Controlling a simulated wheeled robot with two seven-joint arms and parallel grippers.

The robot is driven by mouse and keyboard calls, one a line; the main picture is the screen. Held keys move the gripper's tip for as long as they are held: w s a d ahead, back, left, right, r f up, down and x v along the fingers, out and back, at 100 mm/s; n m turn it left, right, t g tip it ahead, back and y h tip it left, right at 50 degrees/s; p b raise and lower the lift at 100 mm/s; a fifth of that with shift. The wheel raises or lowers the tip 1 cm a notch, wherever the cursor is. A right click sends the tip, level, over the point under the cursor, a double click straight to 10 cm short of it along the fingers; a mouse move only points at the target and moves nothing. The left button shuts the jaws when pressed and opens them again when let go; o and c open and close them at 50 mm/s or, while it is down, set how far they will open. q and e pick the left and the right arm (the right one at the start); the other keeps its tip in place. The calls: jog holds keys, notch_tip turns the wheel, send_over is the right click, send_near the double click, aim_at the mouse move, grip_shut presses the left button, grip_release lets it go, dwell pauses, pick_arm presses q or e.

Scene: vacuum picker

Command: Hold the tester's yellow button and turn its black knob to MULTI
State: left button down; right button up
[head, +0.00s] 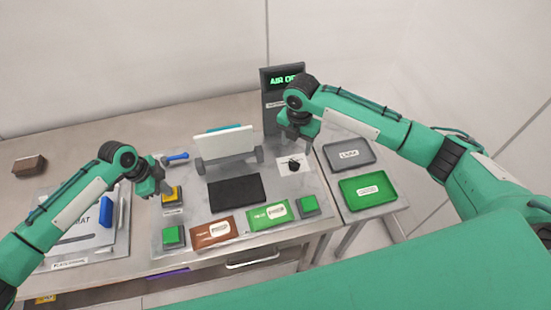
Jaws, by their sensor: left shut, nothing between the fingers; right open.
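The yellow button (172,198) sits at the left end of the grey work plate. My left gripper (163,191) is shut and empty, with its tips right at the button's upper left side. I cannot tell whether they press on it. The black knob (294,165) stands on a white label plate to the right of the middle. Its setting is too small to read. My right gripper (296,140) is open just above and behind the knob, apart from it in the picture. A dark panel (270,90) behind it shows green text starting "AIR O"; my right arm hides the rest.
A white panel on a grey stand (225,145) and a black pad (237,193) lie between my grippers. A blue-handled tool (176,158) lies behind the yellow button. Two trays (350,151) stand at right.

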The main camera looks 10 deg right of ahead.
aim_at(295, 163)
notch_tip(295, 163, down, 9)
dwell(0.3)
jog(key=c, duration=1)
